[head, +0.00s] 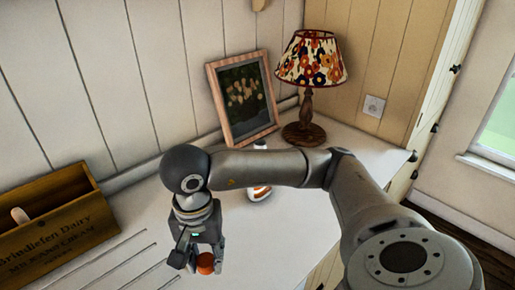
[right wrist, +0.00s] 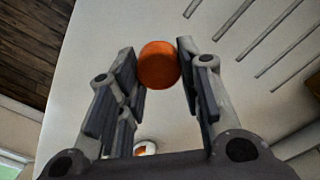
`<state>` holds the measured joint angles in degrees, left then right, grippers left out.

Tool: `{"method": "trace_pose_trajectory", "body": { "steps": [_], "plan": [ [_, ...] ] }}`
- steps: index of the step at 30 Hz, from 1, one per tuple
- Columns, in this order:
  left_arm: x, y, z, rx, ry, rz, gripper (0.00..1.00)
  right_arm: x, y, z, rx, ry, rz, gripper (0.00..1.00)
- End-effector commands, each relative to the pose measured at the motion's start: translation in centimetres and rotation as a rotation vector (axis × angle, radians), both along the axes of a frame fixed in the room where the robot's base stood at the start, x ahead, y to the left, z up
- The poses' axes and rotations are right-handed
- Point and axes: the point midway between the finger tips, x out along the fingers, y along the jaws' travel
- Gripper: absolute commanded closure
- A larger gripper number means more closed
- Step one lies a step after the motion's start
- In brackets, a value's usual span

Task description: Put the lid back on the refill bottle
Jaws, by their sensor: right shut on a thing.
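The orange-red lid (head: 205,264) is held between the fingertips of my right gripper (head: 195,262), which points down over the white counter. In the right wrist view, the round lid (right wrist: 159,65) sits between the two fingertips. The refill bottle (head: 259,192), white with orange, stands on the counter behind my right forearm, which hides its middle. Its pale top shows just above the arm. The gripper is in front of the bottle and to its left, clear of it. A small white and orange piece, apparently the bottle (right wrist: 145,148), shows low in the wrist view. My left gripper is not in view.
A wooden dairy crate (head: 55,235) stands at the left. A framed flower picture (head: 243,97) leans against the wall, with a flower-shaded lamp (head: 311,65) to its right. Grooves run across the counter (head: 145,215) at the lower left. A window is at the far right.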

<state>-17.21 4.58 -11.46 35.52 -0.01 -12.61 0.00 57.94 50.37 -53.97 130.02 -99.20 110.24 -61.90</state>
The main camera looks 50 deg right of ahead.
Motion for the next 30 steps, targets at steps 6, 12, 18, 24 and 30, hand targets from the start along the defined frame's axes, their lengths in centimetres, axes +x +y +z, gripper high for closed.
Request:
{"method": "trace_pose_trajectory", "body": {
  "steps": [6,12,18,24,30],
  "plan": [
    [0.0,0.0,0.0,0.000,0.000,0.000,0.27,0.2,0.4,-1.3,0.001,0.000,0.416,0.74],
    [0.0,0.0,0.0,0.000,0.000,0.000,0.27,0.4,0.7,-2.1,0.000,-0.001,0.692,0.74],
    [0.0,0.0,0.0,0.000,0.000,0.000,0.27,0.4,0.8,-2.4,0.000,-0.002,0.804,0.74],
    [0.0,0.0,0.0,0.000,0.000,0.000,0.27,0.4,0.8,-2.5,0.000,-0.002,0.813,0.74],
    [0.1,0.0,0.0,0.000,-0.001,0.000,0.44,0.4,0.8,-2.5,0.000,-0.002,0.812,0.74]
  ]
}}
